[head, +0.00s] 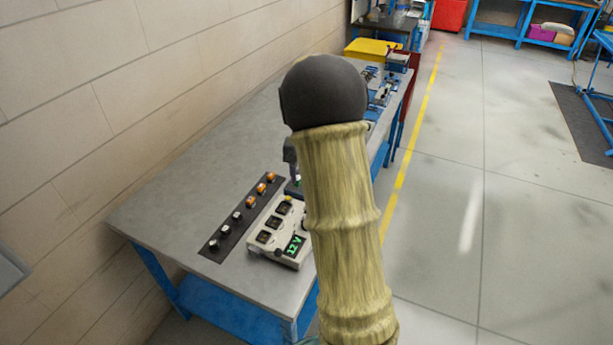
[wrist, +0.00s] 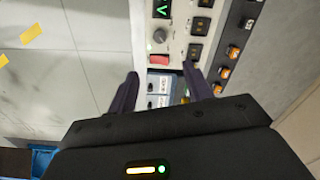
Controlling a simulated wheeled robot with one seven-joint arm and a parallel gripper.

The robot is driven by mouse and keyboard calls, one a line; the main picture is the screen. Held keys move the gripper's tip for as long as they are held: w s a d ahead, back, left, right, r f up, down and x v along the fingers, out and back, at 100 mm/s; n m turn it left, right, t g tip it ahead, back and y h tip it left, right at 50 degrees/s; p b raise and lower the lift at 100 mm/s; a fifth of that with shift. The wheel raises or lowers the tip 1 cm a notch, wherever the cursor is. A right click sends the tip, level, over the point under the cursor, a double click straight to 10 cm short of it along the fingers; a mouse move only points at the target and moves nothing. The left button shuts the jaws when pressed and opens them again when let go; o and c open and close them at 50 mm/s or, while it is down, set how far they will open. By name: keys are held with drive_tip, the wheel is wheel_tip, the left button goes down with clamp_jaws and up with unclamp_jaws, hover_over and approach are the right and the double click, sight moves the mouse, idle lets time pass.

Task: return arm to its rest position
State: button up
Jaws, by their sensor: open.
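My arm rises in the middle of the head view and covers part of the workbench. My gripper shows in the wrist view (wrist: 162,88), with its two dark fingers spread apart and nothing between them. It is above the bench, by the end of a pale control panel (head: 282,232) with dark switches and a green display reading "12 V". The panel also shows in the wrist view (wrist: 180,30), with a red switch near the fingertips. In the head view the gripper is mostly hidden behind my arm; only a dark part shows beside it.
The grey workbench (head: 190,205) with blue legs stands against a block wall (head: 90,80). A black strip with several orange and grey knobs (head: 238,218) lies beside the panel. A yellow bin (head: 372,48) and small parts are at the far end. The floor (head: 470,200) on the right is clear.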

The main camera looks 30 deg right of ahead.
idle(0.4)
drive_tip(key=s+a+f+n+t, duration=0.1)
drive_tip(key=s+a+n, duration=0.6)
drive_tip(key=s+a, duration=0.8)
drive_tip(key=s+t, duration=0.1)
drive_tip(key=s, duration=0.3)
idle(0.4)
